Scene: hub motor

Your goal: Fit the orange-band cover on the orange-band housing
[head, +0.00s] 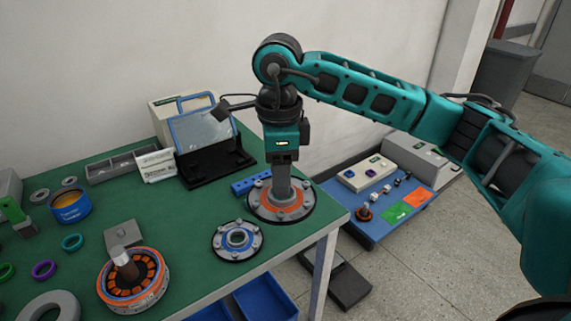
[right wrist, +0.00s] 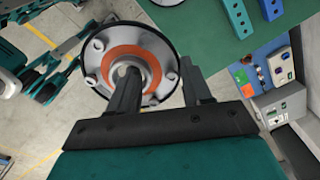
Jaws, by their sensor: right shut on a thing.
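The orange-band cover (head: 262,207), a grey disc with an orange ring, bolts and a dark rim, is at the right part of the green table. The orange-band housing (head: 150,291), with copper-coloured windings and an upright silver shaft, stands at the table's front, left of the cover. My left gripper is not identifiable.
A blue-ringed cover (head: 217,242) lies between the cover and the housing. A blue holed block (head: 250,184) and a black stand with a tablet (head: 205,133) are behind. Small rings and a blue tin (head: 70,206) lie left. A low blue table (head: 372,228) stands right.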

